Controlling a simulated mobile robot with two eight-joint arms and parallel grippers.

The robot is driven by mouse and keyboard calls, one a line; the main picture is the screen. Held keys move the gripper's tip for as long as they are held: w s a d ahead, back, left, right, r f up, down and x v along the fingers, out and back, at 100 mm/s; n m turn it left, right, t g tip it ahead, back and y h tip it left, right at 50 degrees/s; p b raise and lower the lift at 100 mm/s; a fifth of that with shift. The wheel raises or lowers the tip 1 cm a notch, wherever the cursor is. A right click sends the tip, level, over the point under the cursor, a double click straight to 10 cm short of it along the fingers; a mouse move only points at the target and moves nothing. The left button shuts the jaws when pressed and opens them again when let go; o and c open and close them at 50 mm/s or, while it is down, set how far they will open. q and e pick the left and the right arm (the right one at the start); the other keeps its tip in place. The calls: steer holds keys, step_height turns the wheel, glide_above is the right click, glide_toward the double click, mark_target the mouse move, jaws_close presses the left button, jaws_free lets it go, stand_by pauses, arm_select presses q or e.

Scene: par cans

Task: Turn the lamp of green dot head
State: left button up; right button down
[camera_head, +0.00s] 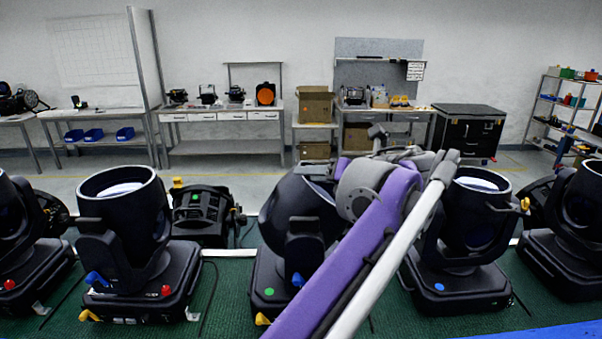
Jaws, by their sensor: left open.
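The green dot head is a black moving-head lamp in the middle; its green dot (268,292) is on the base's front left corner. Its round lamp (290,212) is tilted, with its lens face out of sight. A blue lever (297,280) and a yellow lever (263,319) show on it. My purple and white arm crosses in front of its right side. My right gripper is not in view.
A head with a blue dot (439,287) stands close on the right, its lamp pointing up. Another upright head (125,215) stands left. A black unit (203,213) with a green mark lies behind. Workbenches (222,147) line the back wall, beyond open floor.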

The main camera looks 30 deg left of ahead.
arm_select(q)
steer(key=shift+x, duration=2)
jaws_close()
